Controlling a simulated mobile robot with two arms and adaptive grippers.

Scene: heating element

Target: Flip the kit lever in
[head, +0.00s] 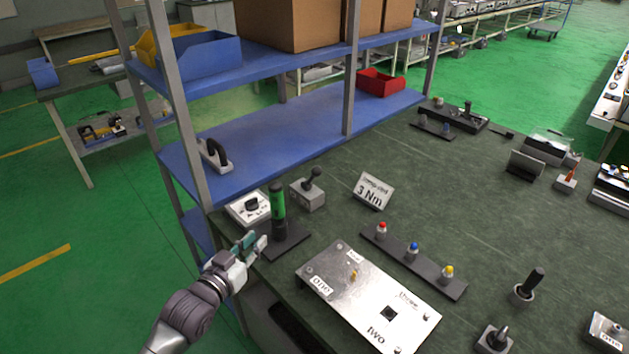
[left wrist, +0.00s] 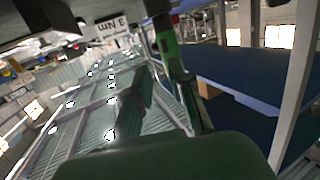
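My left gripper (head: 252,242) is beside the front left edge of the workbench, just left of a green and black upright tool (head: 278,205) on a black base plate. The tool stands beyond the fingers in the left wrist view (left wrist: 168,48). The two fingers (left wrist: 165,98) look apart, with nothing visible between them. A grey box with a black lever (head: 310,188) stands behind the tool, its lever tilted up to the right. A silver panel (head: 335,300) marked "one", "two" and "three" lies in front, with a small brass part (head: 353,275). I cannot tell which is the kit lever. My right gripper is out of view.
A white box with a black knob (head: 249,206) stands just behind my left gripper. A sign reading 3 Nm (head: 373,191) and a strip with red, blue and yellow knobs (head: 413,250) are to the right. A blue shelf rack (head: 285,130) borders the bench.

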